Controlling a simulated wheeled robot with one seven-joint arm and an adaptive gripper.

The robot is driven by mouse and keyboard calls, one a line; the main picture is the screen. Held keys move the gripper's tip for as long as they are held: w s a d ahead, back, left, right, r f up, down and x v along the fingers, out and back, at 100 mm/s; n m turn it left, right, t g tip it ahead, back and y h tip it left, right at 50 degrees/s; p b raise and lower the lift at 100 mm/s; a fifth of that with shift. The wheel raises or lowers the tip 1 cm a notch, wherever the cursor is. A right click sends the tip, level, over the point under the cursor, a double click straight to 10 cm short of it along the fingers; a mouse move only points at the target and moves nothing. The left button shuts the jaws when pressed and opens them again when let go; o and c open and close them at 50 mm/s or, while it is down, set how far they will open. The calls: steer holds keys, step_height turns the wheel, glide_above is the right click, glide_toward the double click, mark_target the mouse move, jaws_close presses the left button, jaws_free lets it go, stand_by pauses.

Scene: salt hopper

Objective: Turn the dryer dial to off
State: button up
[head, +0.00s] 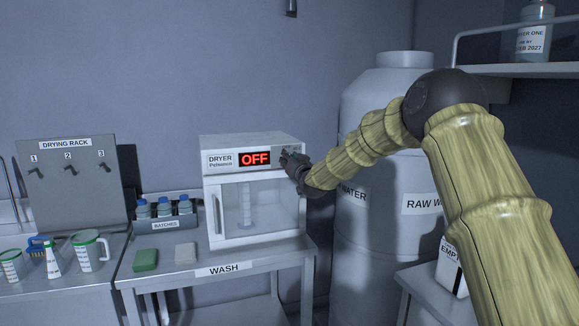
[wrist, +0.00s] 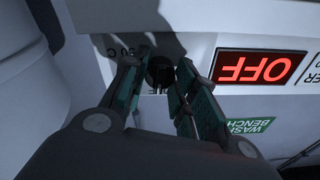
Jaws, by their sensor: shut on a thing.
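The dryer (head: 253,190) is a white box with a glass door, standing on the wash bench. Its red display (head: 254,158) reads OFF, and the display also shows upside down in the wrist view (wrist: 261,67). My gripper (head: 291,160) is at the right end of the dryer's top panel. In the wrist view its two green-sided fingers (wrist: 158,82) are shut on the dark dial (wrist: 160,71). The dial's pointer and most of its markings are hidden by the fingers, so its exact angle cannot be told.
A glass cylinder (head: 245,203) stands inside the dryer. A batches rack (head: 166,224) with blue-capped bottles is left of it. A green sponge (head: 145,260) and a pale block (head: 185,254) lie on the bench (head: 225,269). A large white tank (head: 385,230) stands close on the right.

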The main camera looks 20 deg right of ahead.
steer(key=shift+f+n+b, duration=0.15)
steer(key=shift+n+b, duration=0.2)
steer(key=shift+n, duration=0.65)
steer(key=o, duration=0.8)
steer(key=shift+s, duration=0.1)
steer(key=s, duration=1.1)
steer(key=shift+s+d+f, duration=0.35)
steer(key=shift+d+f, duration=0.05)
steer(key=shift+f, duration=0.05)
